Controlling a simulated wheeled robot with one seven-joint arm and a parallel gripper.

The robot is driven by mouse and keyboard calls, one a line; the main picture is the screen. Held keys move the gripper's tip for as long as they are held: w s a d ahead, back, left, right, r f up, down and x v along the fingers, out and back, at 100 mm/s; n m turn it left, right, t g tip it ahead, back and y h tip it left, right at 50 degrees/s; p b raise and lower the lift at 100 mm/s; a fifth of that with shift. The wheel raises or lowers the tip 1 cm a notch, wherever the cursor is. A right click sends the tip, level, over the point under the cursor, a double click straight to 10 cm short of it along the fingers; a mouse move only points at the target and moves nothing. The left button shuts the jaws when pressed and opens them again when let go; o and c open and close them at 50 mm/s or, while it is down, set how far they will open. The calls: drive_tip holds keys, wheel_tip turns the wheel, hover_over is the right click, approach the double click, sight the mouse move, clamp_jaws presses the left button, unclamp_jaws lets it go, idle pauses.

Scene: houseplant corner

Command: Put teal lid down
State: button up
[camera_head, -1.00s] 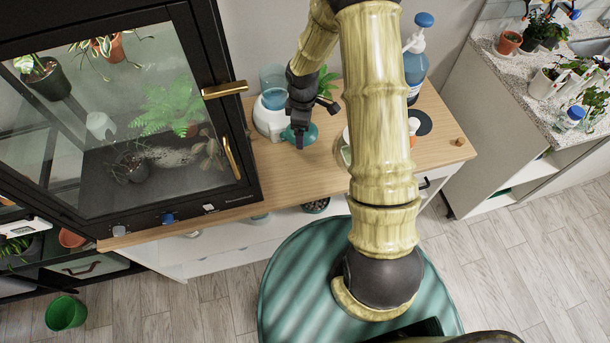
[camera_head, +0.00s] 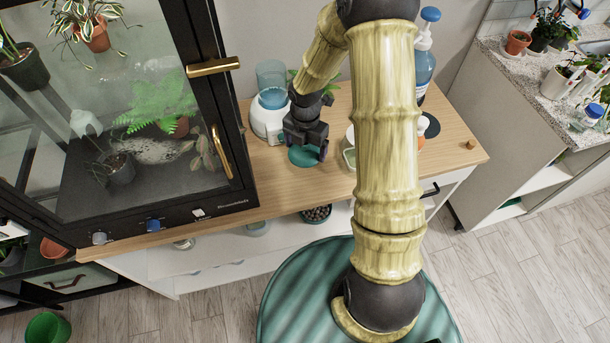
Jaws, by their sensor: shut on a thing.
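The teal lid (camera_head: 302,156) is a round disc low over the wooden tabletop (camera_head: 285,190), beside the white machine with the clear blue-tinted vessel. My gripper (camera_head: 306,147) is over the lid and shut on it, its dark fingers pointing down. The fingers cover part of the lid. I cannot tell whether the lid's underside touches the wood.
The white machine (camera_head: 264,122) with a clear vessel (camera_head: 272,84) stands left of my gripper. A black glass cabinet (camera_head: 178,100) is further left. Bare wood lies in front of the lid.

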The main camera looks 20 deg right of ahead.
hover_over(305, 174)
drive_tip(key=shift+d+f, duration=0.1)
drive_tip(key=shift+f, duration=3.05)
drive_tip(key=shift+f, duration=1.85)
drive_tip(key=shift+f, duration=0.2)
drive_tip(key=o, duration=0.8)
drive_tip(key=shift+r, duration=0.1)
